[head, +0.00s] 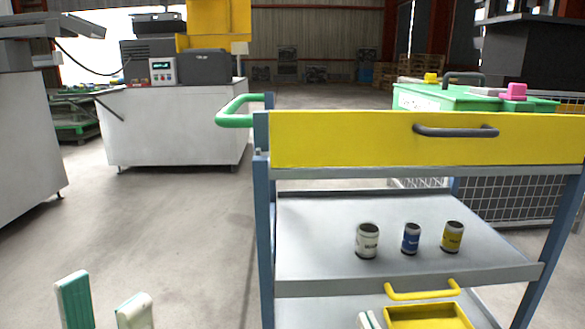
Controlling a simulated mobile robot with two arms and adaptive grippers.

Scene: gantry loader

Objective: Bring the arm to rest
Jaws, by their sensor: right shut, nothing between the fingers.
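My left gripper (105,290) shows at the bottom left, over the floor. Its two green and white fingers stand apart, with nothing visible between them. The tip of my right gripper (368,319) shows at the bottom edge, in front of the trolley's lower shelf and left of a yellow tray. Its fingers are together and hold nothing. The arms behind both grippers are out of the picture.
A trolley with a yellow drawer (350,139) stands ahead. Its middle shelf (310,258) carries three cans; a yellow tray (425,317) with a handle is below. A green handle (236,119) juts left. White cabinets (175,127) stand at left; floor between is clear.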

